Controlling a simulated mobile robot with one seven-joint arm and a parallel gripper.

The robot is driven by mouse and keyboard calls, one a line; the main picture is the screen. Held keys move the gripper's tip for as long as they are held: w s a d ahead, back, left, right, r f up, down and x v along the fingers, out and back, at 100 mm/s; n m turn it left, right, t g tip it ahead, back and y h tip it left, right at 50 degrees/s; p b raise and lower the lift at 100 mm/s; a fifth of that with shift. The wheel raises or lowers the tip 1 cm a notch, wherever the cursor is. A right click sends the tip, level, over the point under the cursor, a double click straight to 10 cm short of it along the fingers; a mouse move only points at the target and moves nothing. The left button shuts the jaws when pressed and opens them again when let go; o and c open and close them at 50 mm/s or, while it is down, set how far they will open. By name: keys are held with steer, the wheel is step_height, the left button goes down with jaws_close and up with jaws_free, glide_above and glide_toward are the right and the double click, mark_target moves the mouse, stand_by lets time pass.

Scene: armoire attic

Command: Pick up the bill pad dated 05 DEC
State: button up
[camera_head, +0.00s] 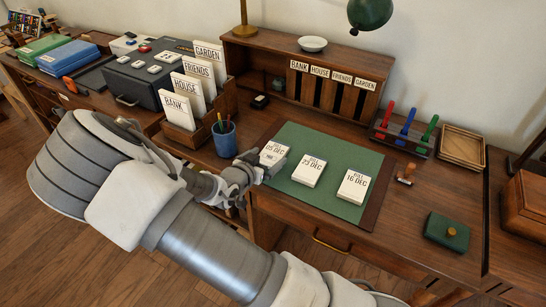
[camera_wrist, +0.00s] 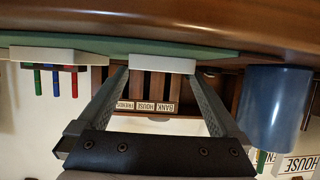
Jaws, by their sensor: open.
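The bill pad dated 05 DEC (camera_head: 273,151) is a white block lying at the left end of the green desk mat (camera_head: 318,150). Part of it is hidden behind my gripper (camera_head: 260,169) in the head view. In the wrist view, which is upside down, my gripper (camera_wrist: 159,76) is open, with one finger toward each side of the white pad (camera_wrist: 153,63). Nothing is held. I cannot tell whether the fingers touch the pad. The bill pads dated 23 DEC (camera_head: 309,171) and 16 DEC (camera_head: 353,187) lie to its right on the mat.
A blue pen cup (camera_head: 225,143) stands just left of my gripper; it also shows in the wrist view (camera_wrist: 277,105). Behind the mat is a wooden rack with labelled slots (camera_head: 325,88). Stamps (camera_head: 405,130) stand at the right. A card holder (camera_head: 185,130) is at left.

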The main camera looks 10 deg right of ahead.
mark_target(273, 154)
steer(key=shift+x, duration=1.1)
steer(key=c, duration=1.2)
steer(key=shift+o, duration=0.2)
steer(key=shift+r, duration=0.1)
